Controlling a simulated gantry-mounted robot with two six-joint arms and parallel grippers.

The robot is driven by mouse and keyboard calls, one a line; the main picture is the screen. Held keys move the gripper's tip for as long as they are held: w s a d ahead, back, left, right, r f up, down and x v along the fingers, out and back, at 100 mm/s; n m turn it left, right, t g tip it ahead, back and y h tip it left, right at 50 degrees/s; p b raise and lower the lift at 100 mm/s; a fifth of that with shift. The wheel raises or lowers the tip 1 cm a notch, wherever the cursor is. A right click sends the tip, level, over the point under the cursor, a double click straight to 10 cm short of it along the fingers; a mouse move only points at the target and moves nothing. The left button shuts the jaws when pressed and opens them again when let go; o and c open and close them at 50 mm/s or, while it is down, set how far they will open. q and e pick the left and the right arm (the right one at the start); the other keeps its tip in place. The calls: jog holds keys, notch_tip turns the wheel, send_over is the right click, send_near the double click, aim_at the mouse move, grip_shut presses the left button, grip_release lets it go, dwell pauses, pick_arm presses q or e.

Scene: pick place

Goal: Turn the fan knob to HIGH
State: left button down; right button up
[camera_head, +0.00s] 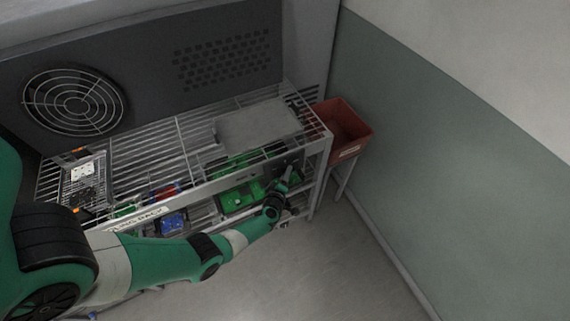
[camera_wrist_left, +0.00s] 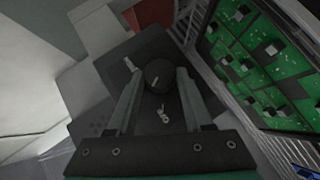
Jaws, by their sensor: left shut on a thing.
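The fan knob (camera_wrist_left: 158,72) is a dark round knob with a small pale mark, on a dark panel (camera_wrist_left: 150,45) in the left wrist view. My left gripper (camera_wrist_left: 161,78) has a finger on each side of the knob and is shut on it. A pale mark shows on the panel at the knob's upper left and another below it; I cannot read them. In the head view my left gripper (camera_head: 286,182) is at the right front end of the rack, and the knob is too small and covered to make out. My right gripper is in neither view.
The wire rack (camera_head: 150,150) holds green circuit boards (camera_head: 238,197), which lie close to the gripper's right in the wrist view (camera_wrist_left: 265,65). A red bin (camera_head: 343,125) stands beyond the rack's right end. The floor (camera_head: 330,265) in front is clear.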

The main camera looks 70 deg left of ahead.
notch_tip(320, 180, up, 5)
jog(key=p, duration=0.3)
pick_arm(q)
jog(key=m+g+b, duration=0.2)
jog(key=g+b, duration=0.2)
jog(key=b, duration=0.6)
jog(key=w+m+g+h+b, duration=0.1)
jog(key=m+g+b, duration=0.2)
jog(key=b, duration=0.7)
jog(key=w+m+g+b, duration=0.1)
jog(key=m+g+b, duration=0.2)
jog(key=g+b, duration=0.3)
jog(key=shift+w+r+g+h+b, duration=0.15)
jog(key=shift+g+h+b, duration=0.2)
jog(key=shift+b, duration=2.1)
pick_arm(e)
notch_tip(320, 180, down, 31)
jog(key=shift+f, duration=0.1)
pick_arm(q)
jog(key=shift+c, duration=1.5)
grip_release()
jog(key=shift+a+r, duration=0.1)
